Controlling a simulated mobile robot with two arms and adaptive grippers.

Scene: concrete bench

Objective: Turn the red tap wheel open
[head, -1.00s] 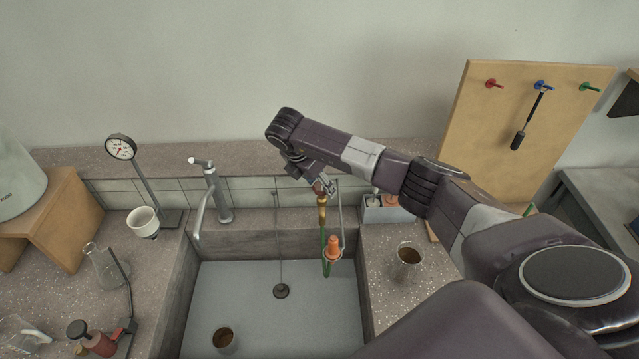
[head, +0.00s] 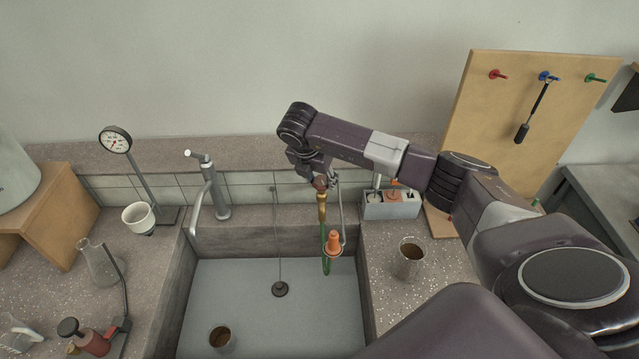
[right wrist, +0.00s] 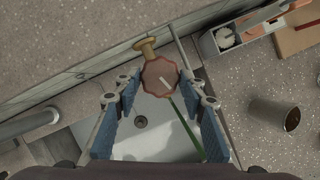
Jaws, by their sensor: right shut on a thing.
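The red tap wheel (right wrist: 160,77) is a scalloped knob with a pale bar marked on its face, on top of a brass tap (head: 322,205) at the sink's back edge. My right gripper (right wrist: 158,80) is shut on the wheel, with one blue-padded finger on each side of it. In the head view my right gripper (head: 313,177) sits over the tap and hides part of the wheel (head: 320,183). A green hose (head: 326,262) hangs below the tap. My left gripper is not in view.
The grey sink (head: 270,310) holds a brown-filled cup (head: 221,338). A chrome faucet (head: 214,190) stands left of the tap. To the right are a grey holder (head: 390,208) and a metal cup (head: 409,258). A pegboard (head: 520,130) stands behind my right arm.

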